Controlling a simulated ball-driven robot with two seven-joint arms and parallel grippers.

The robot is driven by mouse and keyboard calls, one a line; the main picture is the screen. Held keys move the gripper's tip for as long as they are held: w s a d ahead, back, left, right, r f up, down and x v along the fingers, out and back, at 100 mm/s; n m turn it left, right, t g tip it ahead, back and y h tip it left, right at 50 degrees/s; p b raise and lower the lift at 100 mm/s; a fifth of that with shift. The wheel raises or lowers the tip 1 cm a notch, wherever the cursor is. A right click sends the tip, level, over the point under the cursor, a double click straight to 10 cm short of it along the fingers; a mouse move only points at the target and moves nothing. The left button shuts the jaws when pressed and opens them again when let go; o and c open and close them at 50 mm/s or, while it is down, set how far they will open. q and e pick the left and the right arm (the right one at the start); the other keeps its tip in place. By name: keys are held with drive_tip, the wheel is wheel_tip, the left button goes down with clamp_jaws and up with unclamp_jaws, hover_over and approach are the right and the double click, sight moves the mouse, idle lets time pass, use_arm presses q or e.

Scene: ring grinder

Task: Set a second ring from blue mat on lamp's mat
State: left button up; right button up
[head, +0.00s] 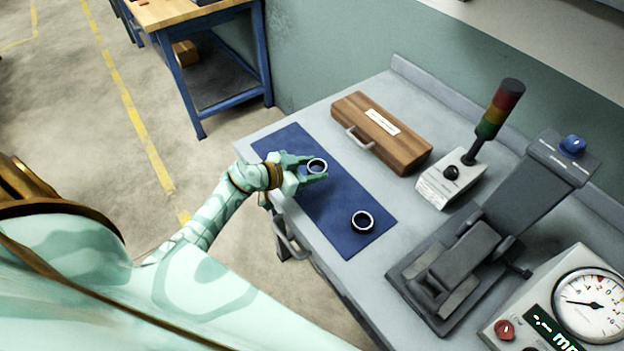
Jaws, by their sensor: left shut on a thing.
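The blue mat (342,192) lies along the left part of the grey bench. My left gripper (316,168) is over its upper half, shut on a dark ring with a pale rim (323,162). I cannot tell whether this ring touches the mat or is just above it. A second, similar ring (362,221) lies alone on the lower part of the mat. The signal lamp (498,112), red, yellow and green, stands tilted on its grey control box (437,190). No separate mat shows by the lamp. My right gripper is out of view.
A wooden case (390,135) with a handle lies between the blue mat and the lamp. A dark grey machine (470,265) stands right of the mat, with a dial gauge box (590,300) in the lower right corner. A narrow strip of bare bench separates mat and machine.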

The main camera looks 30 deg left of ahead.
use_arm(q)
drive_tip(key=f, duration=0.1)
drive_tip(key=f+b, duration=0.2)
drive_tip(key=f, duration=0.1)
drive_tip(key=shift+w, duration=0.3)
drive_tip(key=shift+r, duration=0.25)
drive_tip(key=shift+f, duration=0.2)
drive_tip(key=o, duration=1)
drive_tip(key=shift+o, duration=0.2)
